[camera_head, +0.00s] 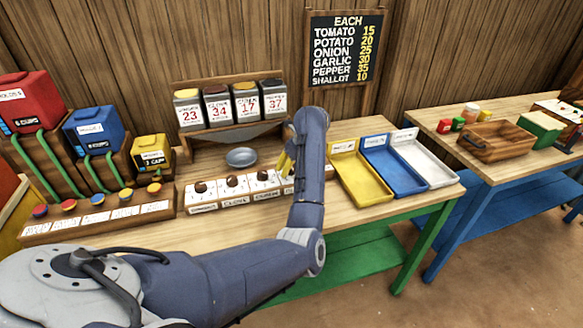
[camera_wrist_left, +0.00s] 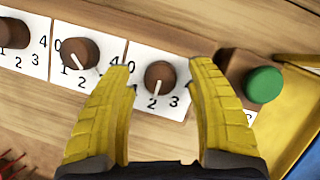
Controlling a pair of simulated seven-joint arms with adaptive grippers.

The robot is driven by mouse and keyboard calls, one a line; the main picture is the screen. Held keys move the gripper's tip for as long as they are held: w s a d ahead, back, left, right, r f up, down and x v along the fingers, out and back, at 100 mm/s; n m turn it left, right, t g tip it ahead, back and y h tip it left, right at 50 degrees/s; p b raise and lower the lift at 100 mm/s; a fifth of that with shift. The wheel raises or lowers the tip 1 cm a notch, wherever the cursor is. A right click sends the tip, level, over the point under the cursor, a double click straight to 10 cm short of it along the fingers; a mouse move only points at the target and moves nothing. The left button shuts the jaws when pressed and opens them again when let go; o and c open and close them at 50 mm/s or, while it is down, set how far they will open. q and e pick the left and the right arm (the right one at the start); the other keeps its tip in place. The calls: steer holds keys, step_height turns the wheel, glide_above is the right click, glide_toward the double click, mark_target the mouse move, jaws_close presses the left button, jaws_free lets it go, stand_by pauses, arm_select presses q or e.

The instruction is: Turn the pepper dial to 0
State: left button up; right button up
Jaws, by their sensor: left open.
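A row of brown dials on white number plates stands at the front of the stall table; the head view shows the left dial (camera_head: 201,187), second dial (camera_head: 232,181) and third dial (camera_head: 262,175). My arm covers the row's right end. In the left wrist view, my left gripper (camera_wrist_left: 164,75) is open, its yellow fingers on either side of the rightmost dial (camera_wrist_left: 160,77). That dial's white mark points down, near the 2. I cannot read which dial is pepper. Contact is unclear. My right gripper is not in view.
A green button (camera_wrist_left: 263,84) sits just right of the gripper. A metal pan (camera_head: 241,157) lies behind the dials, below number cards (camera_head: 232,105). Yellow (camera_head: 358,178), blue and white trays stand to the right. Colored dispensers stand left.

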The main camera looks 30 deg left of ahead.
arm_select(q)
steer(key=shift+a+f, duration=0.15)
steer(key=shift+f, duration=0.2)
jaws_close()
stand_by(0.4)
